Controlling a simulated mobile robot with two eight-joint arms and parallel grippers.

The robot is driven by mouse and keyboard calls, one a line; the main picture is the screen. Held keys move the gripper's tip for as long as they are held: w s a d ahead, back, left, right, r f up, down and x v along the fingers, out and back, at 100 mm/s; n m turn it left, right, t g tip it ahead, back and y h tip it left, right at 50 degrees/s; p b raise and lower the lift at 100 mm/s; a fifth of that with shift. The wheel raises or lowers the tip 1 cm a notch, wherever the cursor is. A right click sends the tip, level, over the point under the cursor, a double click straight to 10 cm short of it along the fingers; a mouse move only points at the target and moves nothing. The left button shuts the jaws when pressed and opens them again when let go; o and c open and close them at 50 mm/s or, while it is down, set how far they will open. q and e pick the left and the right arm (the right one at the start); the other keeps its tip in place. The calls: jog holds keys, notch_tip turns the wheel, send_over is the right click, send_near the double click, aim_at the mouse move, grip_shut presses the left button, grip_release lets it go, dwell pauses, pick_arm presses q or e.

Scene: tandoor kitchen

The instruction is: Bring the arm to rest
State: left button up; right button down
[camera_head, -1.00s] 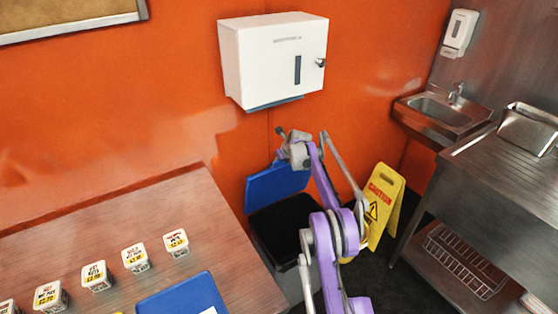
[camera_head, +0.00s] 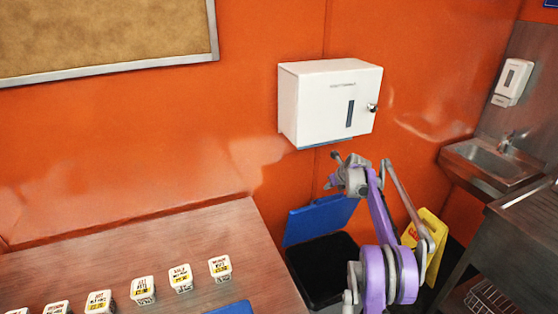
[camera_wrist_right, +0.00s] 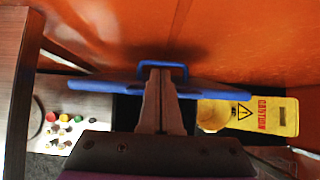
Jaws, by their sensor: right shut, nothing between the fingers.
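My right arm, purple and grey, rises at the lower right of the head view. Its grey right gripper end (camera_head: 345,174) is in front of the orange wall, below the white wall box and by the bin's blue lid. In the right wrist view the two fingers (camera_wrist_right: 161,76) are together with nothing between them. They overlap the blue lid in that picture; I cannot tell whether they touch it. My left gripper is not in view.
A black bin (camera_head: 318,268) with a raised blue lid (camera_head: 310,222) stands beside the wooden counter (camera_head: 165,245), which holds several small labelled tubs. The white wall box (camera_head: 318,105) hangs above. A yellow caution sign (camera_head: 432,240) and a steel sink (camera_head: 490,160) are at right.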

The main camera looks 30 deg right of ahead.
jog(key=s+a+r+n, duration=0.3)
jog(key=s+a+n, duration=0.25)
jog(key=a, duration=0.35)
jog(key=s+a+r+n+g, duration=0.1)
jog(key=s+a+r+n, duration=0.25)
jog(key=a+n, duration=0.35)
jog(key=s+a+r+n, duration=0.3)
jog(key=s+a+n, duration=0.2)
jog(key=a, duration=0.5)
jog(key=s+a+f+n, duration=0.3)
jog(key=s+n, duration=0.3)
jog(key=s, duration=0.3)
jog(key=s+a+f+n, duration=0.3)
jog(key=s+a+n, duration=0.2)
jog(key=s, duration=0.5)
jog(key=s+a+f+n+g, duration=0.1)
jog(key=s+a+f+n, duration=0.2)
jog(key=s+a+n, duration=0.2)
jog(key=shift+s+f+n+y, duration=0.2)
jog(key=shift+s+n, duration=0.6)
jog(key=shift+s, duration=0.3)
jog(key=shift+s+f+n+y, duration=0.1)
jog(key=shift+s+f+n, duration=0.1)
jog(key=shift+s+n, duration=0.75)
jog(key=shift+s+f, duration=0.2)
jog(key=shift+s, duration=0.15)
